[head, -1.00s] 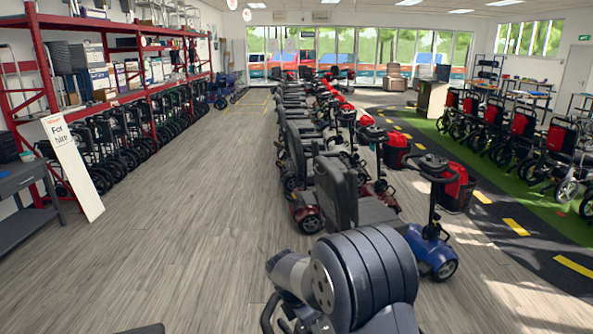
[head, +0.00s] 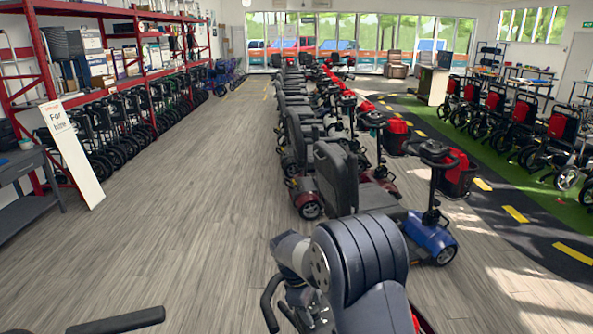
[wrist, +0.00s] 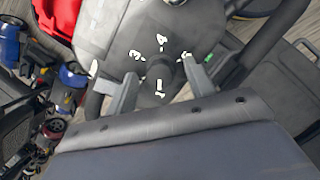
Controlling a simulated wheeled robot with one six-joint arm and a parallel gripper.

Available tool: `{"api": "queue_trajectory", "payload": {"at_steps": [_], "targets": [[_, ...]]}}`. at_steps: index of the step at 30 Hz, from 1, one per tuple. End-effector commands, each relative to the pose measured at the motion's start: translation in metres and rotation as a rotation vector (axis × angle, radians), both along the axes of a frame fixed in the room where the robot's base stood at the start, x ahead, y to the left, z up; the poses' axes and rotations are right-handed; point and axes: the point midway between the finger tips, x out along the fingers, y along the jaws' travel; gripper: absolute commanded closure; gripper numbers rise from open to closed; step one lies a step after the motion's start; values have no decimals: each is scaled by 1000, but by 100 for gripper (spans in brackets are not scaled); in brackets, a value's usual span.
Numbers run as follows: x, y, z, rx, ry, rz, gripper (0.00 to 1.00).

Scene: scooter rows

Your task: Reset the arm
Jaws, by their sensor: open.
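In the wrist view my gripper (wrist: 160,70) is open, with its two grey fingers apart. A dark round dial knob (wrist: 163,84) with white numbers around it shows between and beyond the fingers. It sits on a grey scooter control panel (wrist: 120,35). I cannot tell whether the fingers touch the panel. A dark padded surface with bolts fills the bottom of this view. In the head view my arm's dark rounded link stands at the lower middle and hides the gripper. A black handlebar loop (head: 268,303) shows left of the arm.
A row of mobility scooters runs away ahead, the nearest with a blue body (head: 428,236). A red rack (head: 35,50) and a white sign board (head: 74,155) stand at left. The wooden floor (head: 190,215) between is clear. A black bar (head: 115,321) shows at bottom left.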

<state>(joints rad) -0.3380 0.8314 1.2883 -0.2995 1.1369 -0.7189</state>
Motion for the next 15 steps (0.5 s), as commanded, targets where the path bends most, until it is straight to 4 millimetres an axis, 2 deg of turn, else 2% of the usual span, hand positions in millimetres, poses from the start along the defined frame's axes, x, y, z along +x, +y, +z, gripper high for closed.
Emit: {"api": "queue_trajectory", "payload": {"at_steps": [15], "targets": [[1, -1, -1, 27, -69, -486, 49]]}}
